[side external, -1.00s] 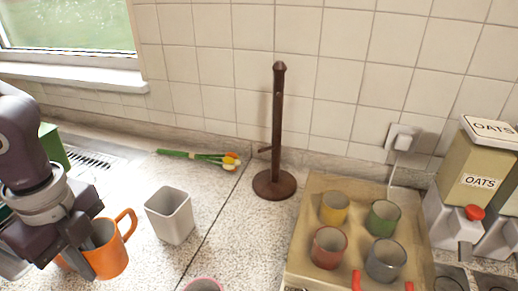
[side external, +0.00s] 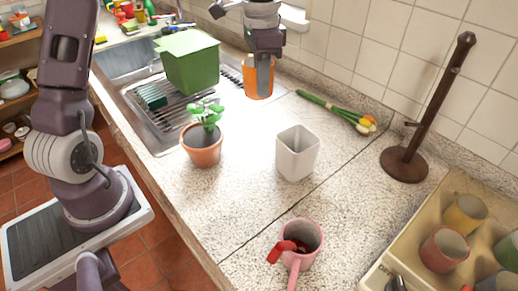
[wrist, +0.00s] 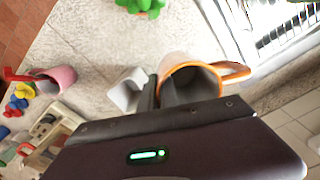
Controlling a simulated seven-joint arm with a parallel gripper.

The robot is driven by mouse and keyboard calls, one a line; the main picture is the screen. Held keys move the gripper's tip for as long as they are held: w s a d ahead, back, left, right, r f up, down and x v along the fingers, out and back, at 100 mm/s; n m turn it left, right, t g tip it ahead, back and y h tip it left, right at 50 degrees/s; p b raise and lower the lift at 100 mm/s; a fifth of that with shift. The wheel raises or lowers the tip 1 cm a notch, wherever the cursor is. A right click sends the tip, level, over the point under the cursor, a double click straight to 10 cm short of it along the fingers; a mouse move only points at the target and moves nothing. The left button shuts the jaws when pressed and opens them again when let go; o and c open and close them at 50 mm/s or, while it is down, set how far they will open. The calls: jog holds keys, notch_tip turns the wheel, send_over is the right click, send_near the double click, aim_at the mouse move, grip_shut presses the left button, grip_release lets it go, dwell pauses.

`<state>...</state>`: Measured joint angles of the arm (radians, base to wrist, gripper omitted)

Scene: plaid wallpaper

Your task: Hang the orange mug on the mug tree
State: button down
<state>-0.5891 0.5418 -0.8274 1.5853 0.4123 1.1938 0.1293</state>
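The orange mug (side external: 258,84) is at the back of the counter, right of the drying rack. My gripper (side external: 262,66) reaches down onto it. In the wrist view, one finger of my gripper (wrist: 170,92) is inside the mug (wrist: 178,66) and the other is outside, with the mug's wall between them. Its handle (wrist: 236,72) points right there. I cannot tell whether the mug's base touches the counter. The dark brown mug tree (side external: 432,98) stands at the right near the wall, with a short peg low on its post and no mug on it.
A potted plant (side external: 202,146), green bin (side external: 190,60) and pink mug (side external: 302,238) stand left and in front. A tray (side external: 385,262) of several mugs is at front right.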

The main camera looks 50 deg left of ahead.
jog(key=shift+w+a+r+n, duration=0.2)
jog(key=shift+w+a+n, duration=0.45)
jog(key=shift+a+n, duration=0.1)
jog(key=shift+d+f+n, duration=0.1)
jog(key=shift+n, duration=0.15)
jog(key=s+d+f+n, duration=0.2)
jog(key=s+d+f, duration=0.1)
jog(key=s+d, duration=0.45)
jog(key=s+d+f+n, duration=0.1)
jog(key=s+d+f, duration=0.1)
jog(key=s+d, duration=0.5)
jog(key=shift+y, duration=0.4)
jog(key=f, duration=0.3)
jog(key=s+f, duration=0.1)
jog(key=f, duration=0.2)
jog(key=s+f, duration=0.1)
jog(key=f, duration=0.2)
jog(key=shift+a+f, duration=0.2)
jog(key=shift+f, duration=0.05)
jog(key=shift+w+f, duration=0.15)
jog(key=shift+f, duration=0.15)
